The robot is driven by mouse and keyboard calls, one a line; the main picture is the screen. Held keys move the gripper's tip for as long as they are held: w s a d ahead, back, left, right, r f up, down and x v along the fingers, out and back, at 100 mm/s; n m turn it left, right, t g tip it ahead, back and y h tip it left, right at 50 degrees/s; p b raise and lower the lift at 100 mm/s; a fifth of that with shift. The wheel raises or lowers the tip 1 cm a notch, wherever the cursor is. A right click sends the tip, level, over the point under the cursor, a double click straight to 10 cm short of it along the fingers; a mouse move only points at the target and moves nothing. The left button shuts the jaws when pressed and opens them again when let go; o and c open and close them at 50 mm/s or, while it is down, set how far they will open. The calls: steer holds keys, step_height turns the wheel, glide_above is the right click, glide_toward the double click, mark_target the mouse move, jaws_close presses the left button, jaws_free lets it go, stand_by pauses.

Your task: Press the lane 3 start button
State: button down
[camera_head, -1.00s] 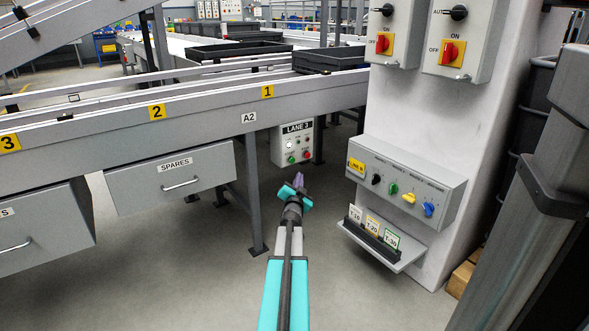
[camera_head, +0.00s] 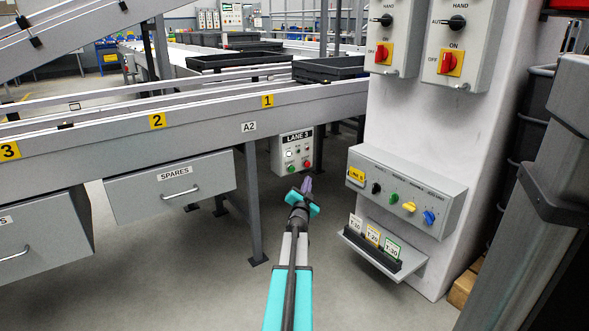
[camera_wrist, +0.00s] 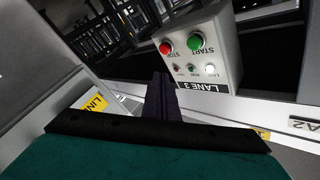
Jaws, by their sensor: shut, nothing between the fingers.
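The lane 3 box (camera_head: 297,138) is a light grey control box with a black "LANE 3" label, hung under the conveyor's edge. In the head view its green button (camera_head: 292,169) is low on the left and its red button (camera_head: 307,164) low on the right. The wrist view shows the box upside down, with the green START button (camera_wrist: 195,42) and the red STOP button (camera_wrist: 166,48) plain to see. Small lamps sit between them and the label. My gripper (camera_head: 306,186) is shut and empty, just below and in front of the box, apart from the buttons. Its fingers (camera_wrist: 162,82) point towards the box.
A grey panel (camera_head: 410,185) with a yellow label and coloured knobs stands right of my gripper, above a card holder (camera_head: 372,250). A conveyor leg (camera_head: 254,200) and the SPARES drawer (camera_head: 170,185) are to the left. Floor between is clear.

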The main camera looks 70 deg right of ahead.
mark_target(294, 169)
steer(key=w+d+p, duration=0.3)
steer(key=w+d, duration=0.1)
steer(key=w, duration=0.2)
steer(key=shift+p, duration=0.3)
steer(key=shift+w, duration=0.3)
stand_by(1.9)
steer(key=shift+w+d, duration=0.15)
steer(key=shift+w, duration=0.1)
steer(key=shift+w+d+p, duration=0.45)
steer(key=shift+w+p, duration=0.2)
steer(key=shift+w, duration=0.05)
stand_by(1.8)
stand_by(0.3)
steer(key=shift+s+a+b, duration=0.3)
steer(key=shift+s+a, duration=0.05)
steer(key=shift+s, duration=0.2)
steer(key=shift+s+a+b, duration=0.3)
steer(key=shift+s, duration=0.2)
steer(key=shift+s, duration=0.1)
steer(key=shift+s+a+b, duration=0.65)
steer(key=shift+s+a, duration=0.05)
steer(key=shift+s, duration=0.35)
steer(key=shift+s+a+b, duration=0.65)
steer(key=shift+s+a, duration=0.05)
steer(key=shift+s, duration=0.3)
